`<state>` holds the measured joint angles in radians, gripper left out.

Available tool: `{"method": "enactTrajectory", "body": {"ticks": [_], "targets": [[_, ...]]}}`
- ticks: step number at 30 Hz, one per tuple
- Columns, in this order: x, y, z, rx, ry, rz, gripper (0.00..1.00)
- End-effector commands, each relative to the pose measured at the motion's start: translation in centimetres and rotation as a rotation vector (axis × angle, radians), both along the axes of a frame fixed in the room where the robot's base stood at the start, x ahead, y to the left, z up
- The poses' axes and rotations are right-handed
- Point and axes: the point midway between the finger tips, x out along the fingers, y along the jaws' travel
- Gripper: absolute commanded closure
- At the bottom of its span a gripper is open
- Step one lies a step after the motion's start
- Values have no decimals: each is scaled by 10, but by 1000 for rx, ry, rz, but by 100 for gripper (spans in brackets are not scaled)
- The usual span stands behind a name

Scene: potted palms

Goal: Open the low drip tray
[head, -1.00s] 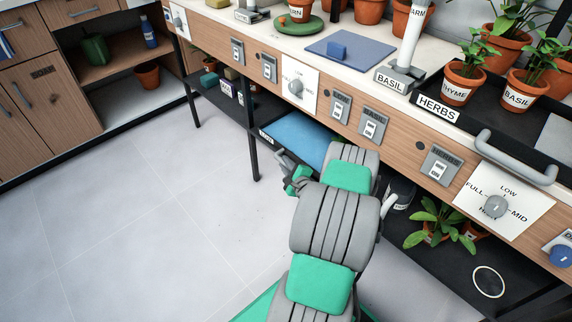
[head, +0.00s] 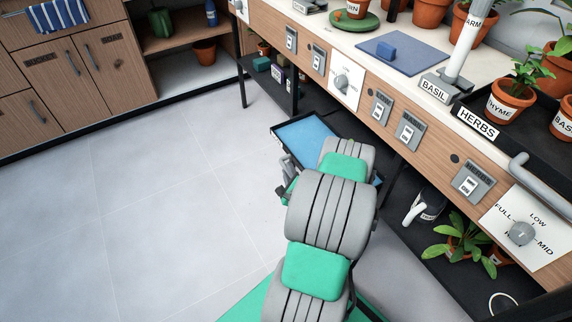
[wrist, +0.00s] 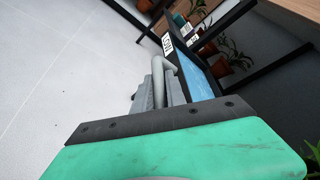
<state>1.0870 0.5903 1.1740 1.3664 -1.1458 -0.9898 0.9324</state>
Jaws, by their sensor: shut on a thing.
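The low drip tray (head: 305,133) is a dark-rimmed drawer with a bare blue inside. It sticks out from under the bench, and my arm hides part of it. In the wrist view the tray (wrist: 196,82) has a white label on its dark front. My gripper (head: 287,168) is at the tray's front, mostly behind my arm in the head view. In the wrist view my gripper (wrist: 160,88) is shut on the grey bar handle (wrist: 166,68) of the tray.
The wooden bench front (head: 425,140) has several switches and dials above the tray. A dark lower shelf (head: 458,280) carries a leafy plant (head: 465,240) and a white-handled can at right. A black bench leg (head: 243,88) stands left of the tray. Pale floor (head: 170,200) is clear at left.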

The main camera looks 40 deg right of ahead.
Motion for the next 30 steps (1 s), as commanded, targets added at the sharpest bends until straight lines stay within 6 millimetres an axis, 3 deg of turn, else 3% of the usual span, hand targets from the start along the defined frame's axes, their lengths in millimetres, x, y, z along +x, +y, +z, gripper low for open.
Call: {"method": "enactTrajectory", "body": {"ticks": [9, 10, 17, 25, 30], "targets": [[-1, -1, 1, -3, -1, -6, 100], [-1, -1, 1, -4, 0, -5, 82], [0, 0, 1, -2, 0, -3, 63], [-1, 1, 1, -1, 0, -3, 62], [-22, 12, 6, 3, 1, -8, 62]]}}
